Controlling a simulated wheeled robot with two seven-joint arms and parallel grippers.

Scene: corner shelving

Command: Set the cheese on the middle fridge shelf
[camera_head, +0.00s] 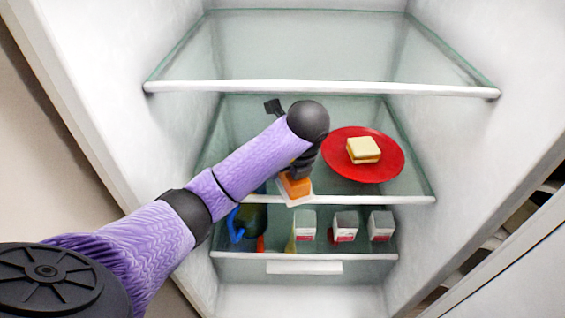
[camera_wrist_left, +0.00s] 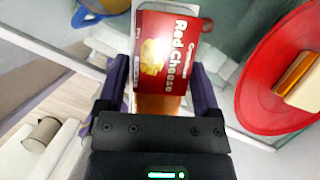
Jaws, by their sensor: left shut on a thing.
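The cheese, a package with a red "Red Cheese" label (camera_wrist_left: 168,52) and an orange end, is between the two fingers of my left gripper (camera_wrist_left: 160,75) in the left wrist view. In the head view my left gripper (camera_head: 299,168) points down, shut on the cheese (camera_head: 296,187), which shows as a small orange and white block. The cheese is at the front edge of the middle fridge shelf (camera_head: 400,197); whether it touches the shelf I cannot tell. My wrist and forearm hide part of the shelf behind. My right gripper is not in view.
A red plate (camera_head: 338,165) with a sandwich (camera_head: 363,150) is on the middle shelf, right of the cheese. The top shelf (camera_head: 310,50) is empty. The lower shelf holds several small cartons (camera_head: 345,226) and a blue-handled item (camera_head: 236,226). Fridge walls stand on both sides.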

